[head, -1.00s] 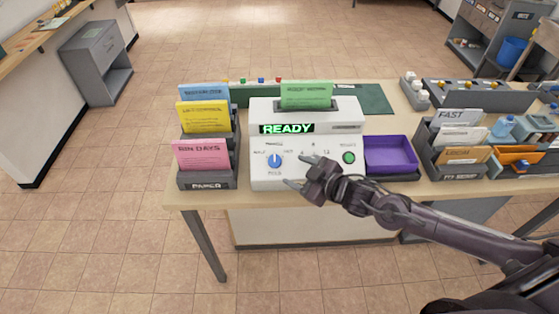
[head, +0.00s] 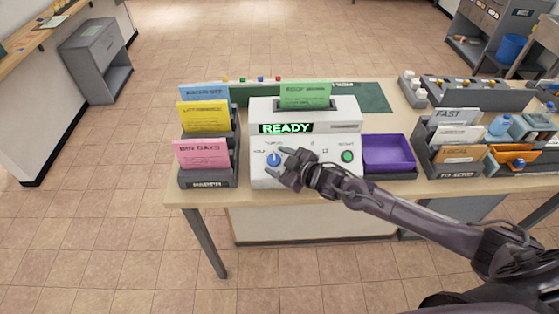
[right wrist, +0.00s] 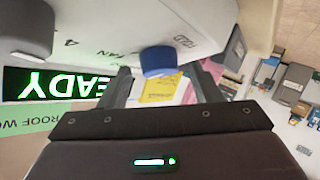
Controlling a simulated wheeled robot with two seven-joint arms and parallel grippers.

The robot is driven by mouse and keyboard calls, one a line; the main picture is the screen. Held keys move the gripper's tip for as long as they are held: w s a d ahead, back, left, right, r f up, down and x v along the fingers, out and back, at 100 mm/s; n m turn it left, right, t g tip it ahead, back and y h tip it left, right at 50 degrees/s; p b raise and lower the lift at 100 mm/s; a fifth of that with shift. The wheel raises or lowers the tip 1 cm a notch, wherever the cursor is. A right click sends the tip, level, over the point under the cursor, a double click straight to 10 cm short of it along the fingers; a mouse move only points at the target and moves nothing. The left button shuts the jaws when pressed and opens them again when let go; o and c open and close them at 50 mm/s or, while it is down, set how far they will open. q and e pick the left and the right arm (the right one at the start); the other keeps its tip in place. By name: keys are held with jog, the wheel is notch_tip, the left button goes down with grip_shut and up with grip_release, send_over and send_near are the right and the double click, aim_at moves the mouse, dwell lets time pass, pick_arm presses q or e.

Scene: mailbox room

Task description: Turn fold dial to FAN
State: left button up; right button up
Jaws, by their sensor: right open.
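The blue fold dial (head: 273,159) sits on the left of the white machine's front panel (head: 262,179). A HALF label shows to its left in the head view. My right gripper (head: 277,164) is open, with its fingers at the dial. In the right wrist view, which is upside down, the dial (right wrist: 158,62) lies between the two open fingers (right wrist: 163,85), apparently not gripped. I cannot tell where the pointer aims. My left gripper is not in view.
The machine's display (head: 287,128) reads READY, and a green card (head: 306,95) stands in its top. A green button (head: 347,156) is right of the dial, then a purple tray (head: 388,152). A card rack (head: 208,181) stands close on the left.

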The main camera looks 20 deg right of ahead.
jog(key=c, duration=1)
jog(key=shift+f+m, duration=0.1)
jog(key=shift+m, duration=0.2)
jog(key=m, duration=0.1)
jog(key=m+t+h, duration=0.1)
jog(key=m+t+h+b, duration=0.1)
jog(key=shift+s+a+f, duration=0.15)
jog(key=shift+a+f, duration=0.05)
jog(key=shift+a, duration=0.05)
jog(key=m+t+h+b, duration=0.1)
jog(key=m+h, duration=0.1)
jog(key=m, duration=0.1)
jog(key=shift+a, duration=0.2)
jog(key=m+h+b, duration=0.1)
jog(key=m, duration=0.1)
jog(key=m+h, duration=0.2)
jog(key=m+h+b, duration=0.1)
jog(key=m+h, duration=0.1)
jog(key=shift+a+f+t+b, duration=0.1)
jog(key=shift+a+t+b, duration=0.15)
jog(key=shift+t+b, duration=0.05)
jog(key=shift+m+h+b, duration=0.3)
jog(key=shift+m+h, duration=0.7)
jog(key=shift+m, duration=0.1)
